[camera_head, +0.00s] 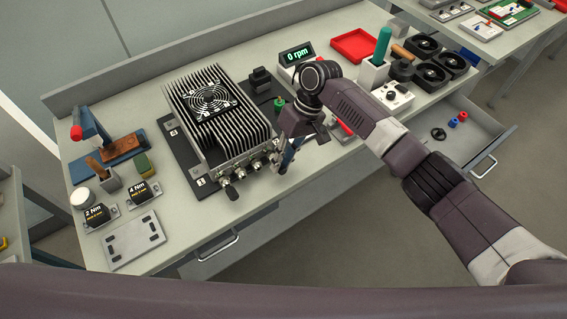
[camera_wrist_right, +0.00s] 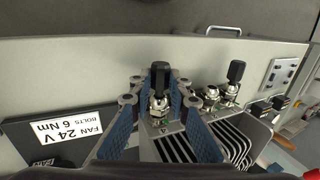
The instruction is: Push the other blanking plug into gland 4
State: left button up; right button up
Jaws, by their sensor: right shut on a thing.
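The finned housing (camera_head: 215,110) has a row of metal glands along its front edge. In the wrist view, gland 4 (camera_wrist_right: 159,104), with a "4" marked below it, has a black blanking plug (camera_wrist_right: 160,72) upright at its mouth. My right gripper (camera_wrist_right: 160,82) has its blue-padded fingers on either side of this plug and is shut on it. How deep the plug sits is hard to tell. In the head view my right gripper (camera_head: 285,162) is at the right end of the gland row and hides gland 4. Another black plug (camera_wrist_right: 236,70) stands in a farther gland (camera_wrist_right: 229,92). My left gripper is out of view.
An open drawer (camera_head: 475,140) at the right holds a black ring and small blue and red parts. A speed display (camera_head: 297,54), a red tray (camera_head: 354,45) and black fans (camera_head: 432,75) stand behind. A slotted plate (camera_head: 133,239) lies front left.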

jog(key=shift+w+a, duration=0.15)
jog(key=shift+w, duration=0.05)
jog(key=o, duration=0.9)
jog(key=v, duration=1.2)
